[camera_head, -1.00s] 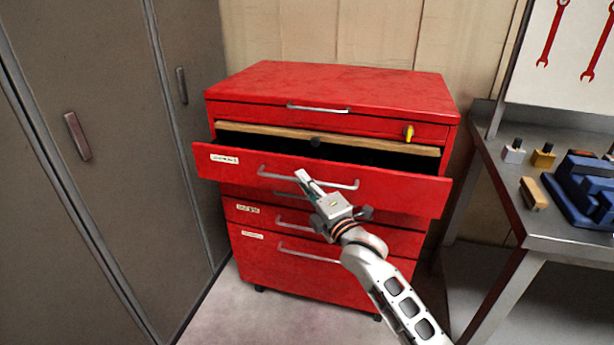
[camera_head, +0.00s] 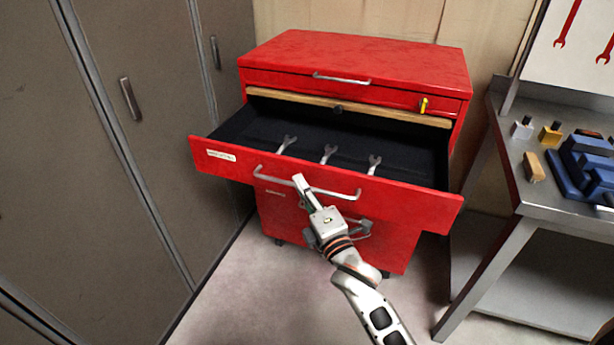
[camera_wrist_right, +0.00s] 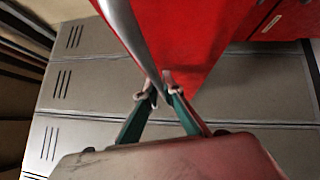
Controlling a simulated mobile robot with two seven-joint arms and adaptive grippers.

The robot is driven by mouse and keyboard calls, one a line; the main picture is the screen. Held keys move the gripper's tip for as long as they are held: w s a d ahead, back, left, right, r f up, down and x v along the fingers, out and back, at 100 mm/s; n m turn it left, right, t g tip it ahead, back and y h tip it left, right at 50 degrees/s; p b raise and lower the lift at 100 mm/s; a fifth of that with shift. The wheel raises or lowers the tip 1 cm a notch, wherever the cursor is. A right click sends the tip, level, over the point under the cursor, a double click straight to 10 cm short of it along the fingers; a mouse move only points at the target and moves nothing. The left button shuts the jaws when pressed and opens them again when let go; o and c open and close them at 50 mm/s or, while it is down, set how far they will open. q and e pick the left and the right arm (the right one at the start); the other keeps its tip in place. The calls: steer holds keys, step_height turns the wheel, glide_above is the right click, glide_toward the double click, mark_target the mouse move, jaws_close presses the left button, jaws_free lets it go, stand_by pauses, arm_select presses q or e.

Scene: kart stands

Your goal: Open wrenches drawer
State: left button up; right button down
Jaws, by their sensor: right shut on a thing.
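The wrenches drawer (camera_head: 400,202) of the red tool cabinet (camera_head: 360,52) is pulled well out. Inside its dark interior lie wrenches (camera_head: 327,154), three of them showing in the head view. My right gripper (camera_head: 299,181) is at the silver drawer handle (camera_head: 345,196), left of its middle. In the right wrist view, the fingertips (camera_wrist_right: 158,97) are closed around the handle bar (camera_wrist_right: 125,25). The exact contact is partly hidden by the fingers. My left gripper is not in view.
Grey lockers (camera_head: 120,150) stand at the left, close to the drawer's left side. A metal workbench (camera_head: 570,215) with a blue vise-like object (camera_head: 585,170) stands at the right. Open floor lies in front of the cabinet.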

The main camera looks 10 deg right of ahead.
steer(key=shift+s+a, duration=0.15)
steer(key=shift+s, duration=0.1)
steer(key=c, duration=2.4)
jaws_free()
steer(key=shift+c, duration=0.2)
steer(key=v, duration=1.2)
